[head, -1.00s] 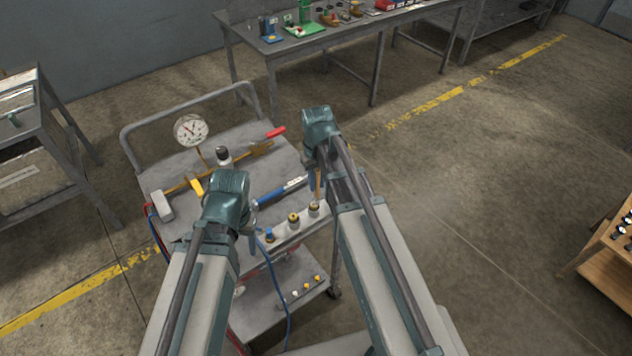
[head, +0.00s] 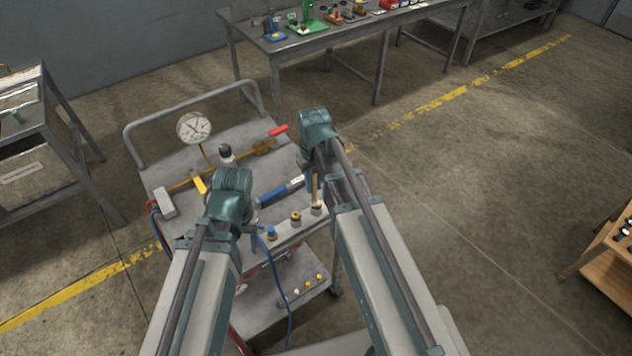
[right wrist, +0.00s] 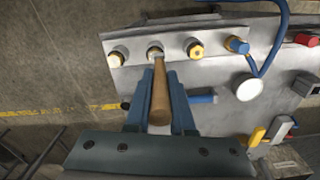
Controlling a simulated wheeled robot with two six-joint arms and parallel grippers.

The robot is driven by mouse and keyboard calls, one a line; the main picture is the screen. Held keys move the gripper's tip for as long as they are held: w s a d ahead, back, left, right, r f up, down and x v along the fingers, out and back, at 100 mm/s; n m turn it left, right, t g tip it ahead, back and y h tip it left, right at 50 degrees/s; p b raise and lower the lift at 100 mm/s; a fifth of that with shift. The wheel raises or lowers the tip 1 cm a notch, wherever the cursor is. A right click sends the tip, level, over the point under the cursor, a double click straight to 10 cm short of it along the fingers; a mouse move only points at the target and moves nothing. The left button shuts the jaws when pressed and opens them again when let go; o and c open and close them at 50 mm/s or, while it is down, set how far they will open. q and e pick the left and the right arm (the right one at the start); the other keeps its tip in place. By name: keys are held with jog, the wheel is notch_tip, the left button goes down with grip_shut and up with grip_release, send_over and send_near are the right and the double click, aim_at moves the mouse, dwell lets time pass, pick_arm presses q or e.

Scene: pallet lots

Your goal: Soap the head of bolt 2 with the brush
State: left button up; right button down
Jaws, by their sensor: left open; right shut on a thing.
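My right gripper (right wrist: 160,76) is shut on the wooden handle of a brush (right wrist: 160,103). The brush's far end is at the second bolt from the left (right wrist: 155,50) in the right wrist view, and seems to touch its head. In the head view the brush (head: 315,188) stands nearly upright below my right gripper (head: 311,172). That row also has a bolt (right wrist: 117,58) at the left end and a yellow-ringed bolt (right wrist: 195,50) to the right. No bolt numbers are readable. My left gripper (head: 255,218) is open, over the cart's near side.
A blue-capped fitting (right wrist: 237,45) with a blue hose ends the row. The cart (head: 245,140) carries a dial gauge (head: 194,128), a blue-handled tool (head: 280,192) and a red-handled valve (head: 278,130). Small caps lie on its lower shelf (head: 265,300).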

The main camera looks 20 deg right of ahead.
dwell(0.4)
jog(key=shift+w+d, duration=0.15)
jog(key=shift+d, duration=0.3)
jog(key=shift+d, duration=0.15)
jog(key=shift+w+d, duration=0.2)
jog(key=shift+d, duration=0.15)
jog(key=shift+s+a, duration=0.1)
jog(key=shift+s+a, duration=0.15)
jog(key=shift+a, duration=0.3)
jog(key=shift+a, duration=0.15)
